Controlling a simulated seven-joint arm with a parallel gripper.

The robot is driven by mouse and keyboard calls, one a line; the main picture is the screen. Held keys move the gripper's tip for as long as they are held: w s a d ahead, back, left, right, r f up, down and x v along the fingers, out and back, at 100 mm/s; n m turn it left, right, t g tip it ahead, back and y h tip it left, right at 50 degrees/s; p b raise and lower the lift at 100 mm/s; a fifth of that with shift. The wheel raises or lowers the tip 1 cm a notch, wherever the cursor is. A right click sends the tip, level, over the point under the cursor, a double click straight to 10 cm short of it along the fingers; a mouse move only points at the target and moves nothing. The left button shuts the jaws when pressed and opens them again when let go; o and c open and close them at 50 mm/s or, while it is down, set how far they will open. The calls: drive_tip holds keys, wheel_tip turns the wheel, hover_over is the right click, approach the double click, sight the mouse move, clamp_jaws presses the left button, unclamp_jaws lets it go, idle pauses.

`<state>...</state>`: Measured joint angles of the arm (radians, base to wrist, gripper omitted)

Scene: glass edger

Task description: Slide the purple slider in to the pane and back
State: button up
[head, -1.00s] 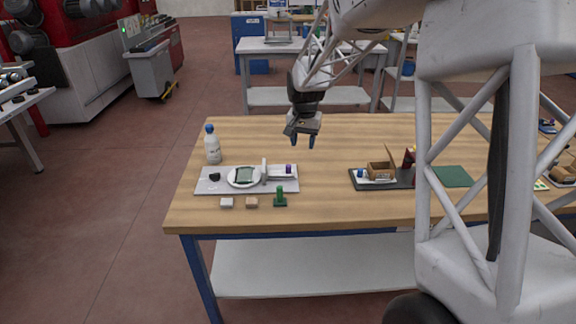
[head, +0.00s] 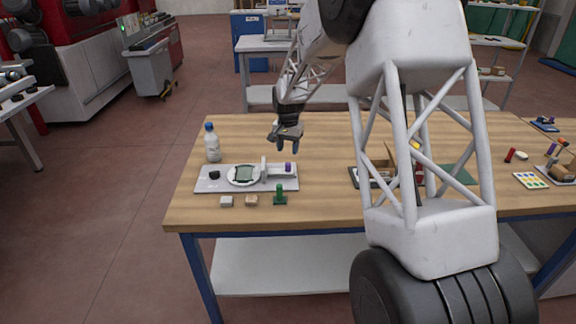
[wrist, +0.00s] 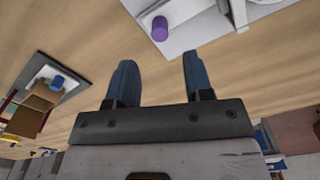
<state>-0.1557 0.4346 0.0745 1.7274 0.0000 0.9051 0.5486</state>
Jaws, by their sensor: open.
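The purple slider (head: 288,166) is a small purple cylinder on a pale rail at the right end of a grey board (head: 215,186). It also shows at the top of the wrist view (wrist: 159,28). The pane (head: 244,174) is a dark green square on a round white plate (head: 231,181). A white upright piece (head: 264,169) stands between the plate and the slider. My gripper (head: 283,148) is above the table, behind and above the slider. Its two blue fingers (wrist: 156,82) are apart with nothing between them, and the slider lies beyond their tips, not touching.
A white bottle with a blue cap (head: 212,144) stands behind the board. Two small blocks (head: 238,201) and a green piece (head: 280,196) sit in front. A dark tray with a box (head: 362,178) is to the right, partly hidden by my arm. Wood between is clear.

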sight(288, 163)
drive_tip(key=shift+f, duration=3.9)
clamp_jaws()
